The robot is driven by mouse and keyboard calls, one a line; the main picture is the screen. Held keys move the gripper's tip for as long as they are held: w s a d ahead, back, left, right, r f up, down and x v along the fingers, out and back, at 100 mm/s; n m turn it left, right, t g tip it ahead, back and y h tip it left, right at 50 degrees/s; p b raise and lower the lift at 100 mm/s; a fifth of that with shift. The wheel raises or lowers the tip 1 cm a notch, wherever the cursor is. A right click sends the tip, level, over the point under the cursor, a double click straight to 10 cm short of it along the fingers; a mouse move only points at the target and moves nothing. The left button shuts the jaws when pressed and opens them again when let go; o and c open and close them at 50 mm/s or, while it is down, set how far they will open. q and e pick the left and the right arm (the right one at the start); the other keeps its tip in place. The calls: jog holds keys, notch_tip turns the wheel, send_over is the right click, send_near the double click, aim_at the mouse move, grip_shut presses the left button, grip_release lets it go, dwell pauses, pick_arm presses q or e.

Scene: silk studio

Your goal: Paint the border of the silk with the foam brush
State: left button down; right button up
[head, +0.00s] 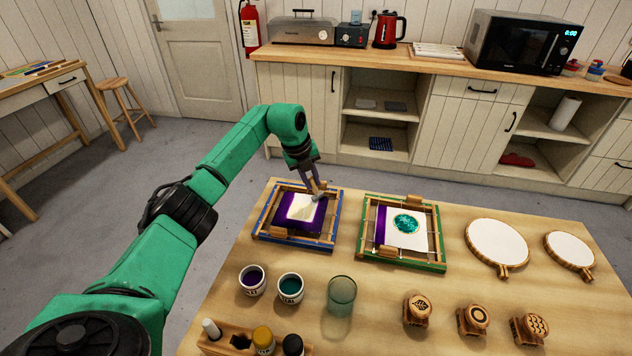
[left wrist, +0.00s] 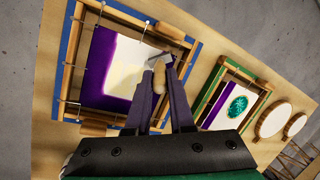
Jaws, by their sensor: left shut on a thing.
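My left gripper (head: 313,186) is shut on the foam brush, whose wooden handle (left wrist: 159,76) shows between the fingers in the left wrist view. The grey foam tip (head: 316,198) is at the right side of the silk (head: 302,208) in the blue-edged frame (head: 261,222). I cannot tell if the tip touches the silk. A second silk (head: 401,240) in a green-edged frame (head: 440,237) has a purple left strip and a teal round print. My right gripper is in neither view.
A purple paint jar (head: 252,280), a teal paint jar (head: 290,289) and a glass (head: 341,296) stand in front of the frames. Wooden stamps (head: 417,309) and two round hoops (head: 497,248) are to the right. A wooden holder (head: 232,340) with bottles is at the front left.

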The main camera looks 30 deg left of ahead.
pick_arm(q)
jog(key=shift+s+a, duration=1.35)
jog(key=shift+a, duration=3.4)
notch_tip(320, 180, up, 6)
jog(key=p, duration=0.5)
jog(key=shift+p, duration=0.4)
